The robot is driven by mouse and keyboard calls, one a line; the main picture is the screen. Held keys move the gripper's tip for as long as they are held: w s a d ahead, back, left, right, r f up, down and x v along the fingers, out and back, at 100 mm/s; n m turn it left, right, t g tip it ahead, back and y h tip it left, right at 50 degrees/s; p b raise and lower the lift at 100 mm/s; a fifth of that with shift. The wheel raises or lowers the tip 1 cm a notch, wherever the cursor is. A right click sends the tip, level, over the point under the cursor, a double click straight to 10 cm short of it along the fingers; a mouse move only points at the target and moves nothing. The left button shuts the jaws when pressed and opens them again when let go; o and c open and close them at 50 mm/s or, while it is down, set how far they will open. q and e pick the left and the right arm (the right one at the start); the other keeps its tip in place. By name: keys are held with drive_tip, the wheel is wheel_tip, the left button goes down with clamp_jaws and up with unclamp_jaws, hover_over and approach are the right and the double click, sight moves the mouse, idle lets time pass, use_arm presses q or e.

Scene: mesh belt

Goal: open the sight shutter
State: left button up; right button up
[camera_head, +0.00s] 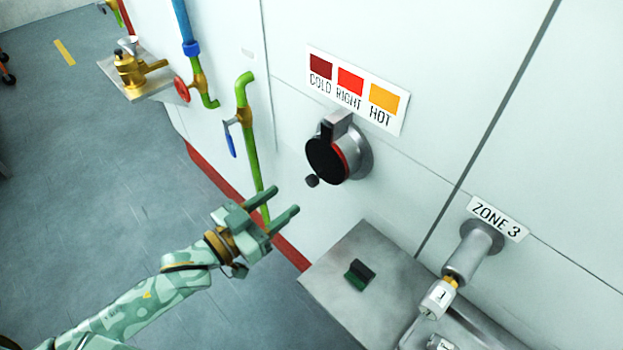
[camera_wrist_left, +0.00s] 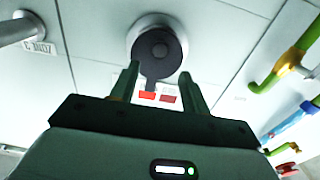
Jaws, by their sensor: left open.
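The sight shutter (camera_head: 326,160) is a round black disc on a grey round mount on the pale wall, with a small dark knob (camera_head: 312,181) at its lower left. A thin red edge shows at the disc's right side, and the disc covers most of the port. My left gripper (camera_head: 283,202) is open and empty, below and left of the shutter, apart from it. In the left wrist view the shutter (camera_wrist_left: 157,52) lies ahead, just beyond and between the two fingertips (camera_wrist_left: 160,78). My right gripper is not in view.
A COLD RIGHT HOT colour label (camera_head: 357,90) is above the shutter. Green pipes with a blue-handled valve (camera_head: 231,140) run left of it. A metal shelf (camera_head: 340,266) with a small dark green block (camera_head: 359,274) and a ZONE 3 fitting (camera_head: 470,256) are at lower right.

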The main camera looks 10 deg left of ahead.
sight(309, 182)
use_arm(q)
drive_tip(key=b+x, duration=0.1)
drive_tip(key=x, duration=0.8)
drive_tip(key=shift+w+d, duration=0.1)
drive_tip(key=shift+w, duration=0.05)
clamp_jaws()
